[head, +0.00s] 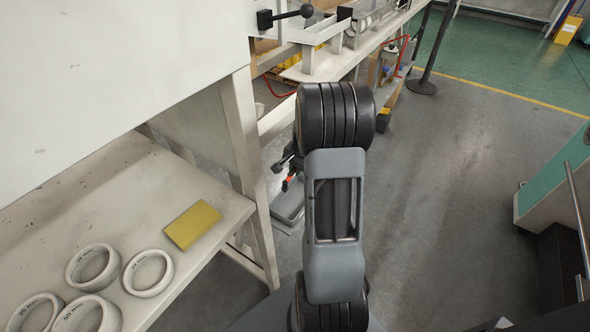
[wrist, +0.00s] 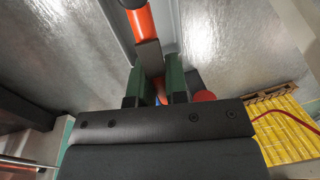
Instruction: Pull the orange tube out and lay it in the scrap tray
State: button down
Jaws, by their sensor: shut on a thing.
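In the wrist view the orange tube (wrist: 142,20) runs down from the top edge toward my gripper (wrist: 158,88). A dark grey piece covers part of it, and a bit of orange shows between the green-padded fingers. The fingers are shut on the tube. In the head view my gripper (head: 287,165) is small and partly hidden behind my arm, with a spot of orange below it. A shallow grey tray (head: 290,218) shows low beneath it, partly hidden by my arm; I cannot tell for sure that it is the scrap tray.
A pale bench (head: 190,245) at left holds several white rings and a yellow block (head: 193,224). A pale table leg (head: 247,165) stands left of my gripper. A long bench (head: 330,65) runs behind. In the wrist view, yellow slats (wrist: 290,125) and a red hose lie at right.

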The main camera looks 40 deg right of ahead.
jog(key=shift+f+b, duration=3.6)
jog(key=shift+f, duration=1.25)
jog(key=shift+s+a+p, duration=0.1)
jog(key=shift+a+p, duration=0.05)
jog(key=shift+p, duration=0.8)
jog(key=shift+f+b, duration=0.8)
jog(key=shift+f, duration=0.25)
jog(key=c, duration=1.1)
grip_release()
jog(key=shift+o, duration=0.2)
jog(key=shift+r, duration=0.1)
notch_tip(320, 180, up, 14)
jog(key=s+p, duration=0.1)
jog(key=p, duration=0.2)
jog(key=shift+s+d+f, duration=0.2)
jog(key=shift+s+d, duration=0.1)
jog(key=shift+s, duration=0.05)
